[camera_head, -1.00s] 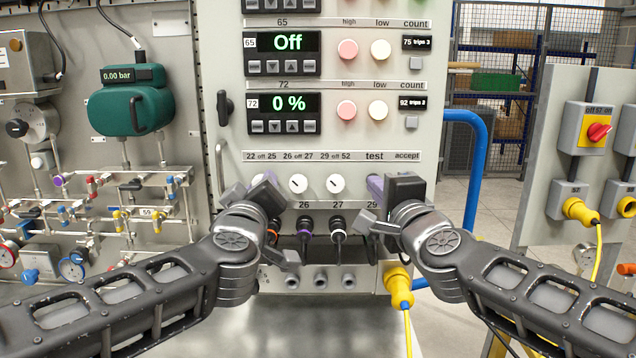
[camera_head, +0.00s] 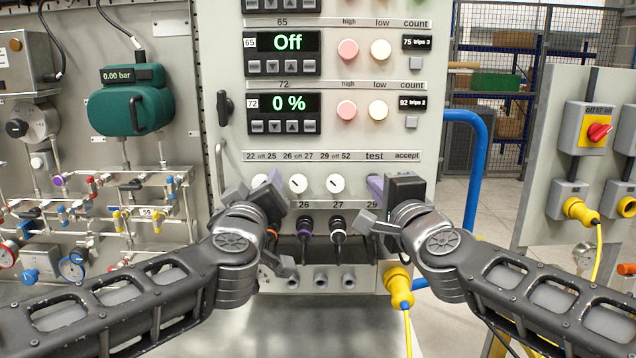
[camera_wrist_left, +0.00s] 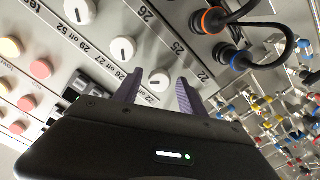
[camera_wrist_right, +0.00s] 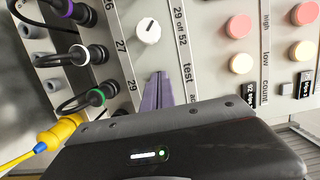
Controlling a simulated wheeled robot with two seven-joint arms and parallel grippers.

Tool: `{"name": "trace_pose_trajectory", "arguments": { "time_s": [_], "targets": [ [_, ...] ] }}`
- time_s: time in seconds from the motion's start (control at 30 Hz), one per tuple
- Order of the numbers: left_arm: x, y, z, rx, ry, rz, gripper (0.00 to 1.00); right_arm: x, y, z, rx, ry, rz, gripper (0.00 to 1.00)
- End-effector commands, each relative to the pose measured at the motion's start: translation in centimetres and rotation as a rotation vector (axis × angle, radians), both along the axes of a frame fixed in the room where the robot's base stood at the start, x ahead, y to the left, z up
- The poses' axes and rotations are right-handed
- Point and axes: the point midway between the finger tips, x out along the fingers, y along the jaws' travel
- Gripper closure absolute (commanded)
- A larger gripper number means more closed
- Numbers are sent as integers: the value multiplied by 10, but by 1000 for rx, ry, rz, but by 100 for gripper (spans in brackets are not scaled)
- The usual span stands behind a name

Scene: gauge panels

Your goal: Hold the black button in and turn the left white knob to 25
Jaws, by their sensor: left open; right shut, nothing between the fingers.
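The left white knob (camera_head: 259,181) is partly hidden by my left gripper in the head view. In the left wrist view the knob (camera_wrist_left: 160,77) shows between the two purple fingers, which stand apart on either side of it; I cannot tell whether they touch it. My left gripper (camera_head: 274,179) is open. My right gripper (camera_head: 375,184) is at the panel under the "test" label, its purple fingers closed together with nothing between them. In the right wrist view the fingertips (camera_wrist_right: 160,76) point at the panel beside "test". The black button is not visible.
Two more white knobs, the middle one (camera_head: 298,184) and the right one (camera_head: 335,183), sit between my grippers. Cabled plugs (camera_head: 305,226) stick out below them. A yellow plug (camera_head: 398,284) is below my right gripper. A black handle (camera_head: 224,108) is at the panel's left edge.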

Motion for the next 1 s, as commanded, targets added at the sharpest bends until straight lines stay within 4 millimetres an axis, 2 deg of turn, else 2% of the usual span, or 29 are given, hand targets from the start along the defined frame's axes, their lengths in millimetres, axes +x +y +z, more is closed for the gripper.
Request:
{"name": "trace_pose_trajectory", "arguments": {
  "time_s": [0.7, 1.0],
  "targets": [
    [-60, 0, 1, 0, -2, -1, 52, 0, 0, 0, 0, 0, -1, 100],
    [-68, 0, 0, 0, -1, -1, 52, 0, 0, 0, 0, 0, -1, 100]
  ]
}}
